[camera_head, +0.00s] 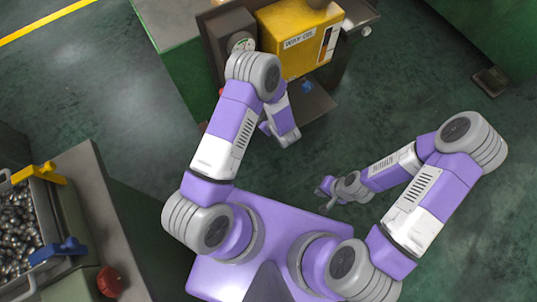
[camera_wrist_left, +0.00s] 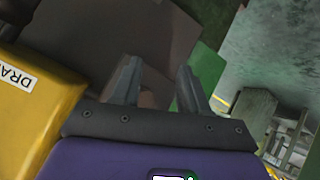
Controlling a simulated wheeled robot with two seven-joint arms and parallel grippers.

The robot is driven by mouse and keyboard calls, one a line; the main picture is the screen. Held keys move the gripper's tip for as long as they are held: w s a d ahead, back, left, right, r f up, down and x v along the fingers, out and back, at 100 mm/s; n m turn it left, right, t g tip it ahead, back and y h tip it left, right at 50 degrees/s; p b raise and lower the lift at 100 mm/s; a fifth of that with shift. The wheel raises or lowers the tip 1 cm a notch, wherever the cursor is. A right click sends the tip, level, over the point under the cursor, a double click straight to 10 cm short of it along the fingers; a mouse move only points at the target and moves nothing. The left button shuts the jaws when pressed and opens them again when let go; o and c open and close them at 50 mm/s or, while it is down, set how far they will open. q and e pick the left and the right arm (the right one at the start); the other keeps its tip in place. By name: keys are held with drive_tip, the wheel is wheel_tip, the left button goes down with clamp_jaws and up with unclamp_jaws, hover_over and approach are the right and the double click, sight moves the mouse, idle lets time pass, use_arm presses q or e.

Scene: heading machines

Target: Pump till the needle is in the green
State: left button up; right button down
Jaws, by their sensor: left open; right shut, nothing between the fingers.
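The gauge (camera_head: 243,42) is a round dial on a dark machine, beside a yellow tank (camera_head: 318,22) with a DRAW OIL label. My left arm covers the gauge's lower part, and the needle is too small to read. I cannot make out a pump handle. My left gripper (camera_wrist_left: 158,68) is open in the left wrist view, in front of a dark brown panel (camera_wrist_left: 150,35). A brownish shape shows between its fingers, unclear. The yellow tank (camera_wrist_left: 38,108) is to its left. My right gripper (camera_head: 323,189) is shut and empty over the floor, apart from the machine.
A blue fitting (camera_head: 307,85) is on the tray below the tank. At left, a bin (camera_head: 62,215) of metal parts has yellow and blue clamps and a red knob (camera_head: 110,281) nearby. The green floor (camera_head: 400,95) at right is clear apart from a small dark block (camera_head: 490,81).

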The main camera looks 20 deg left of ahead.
use_arm(q)
drive_tip(key=s+d+f+m+g+h, duration=0.1)
drive_tip(key=s+d+m+g+h, duration=0.2)
drive_tip(key=s, duration=0.6)
drive_tip(key=s+d+f+m+g+h, duration=0.2)
drive_tip(key=s+d+m+h, duration=0.3)
drive_tip(key=s, duration=0.5)
drive_tip(key=shift+s+d+m+g+h, duration=0.25)
drive_tip(key=shift+m+g+h, duration=0.35)
drive_tip(key=shift+m+h, duration=0.85)
drive_tip(key=shift+a+f, duration=0.1)
drive_tip(key=shift+a, duration=0.05)
drive_tip(key=shift+c, duration=0.3)
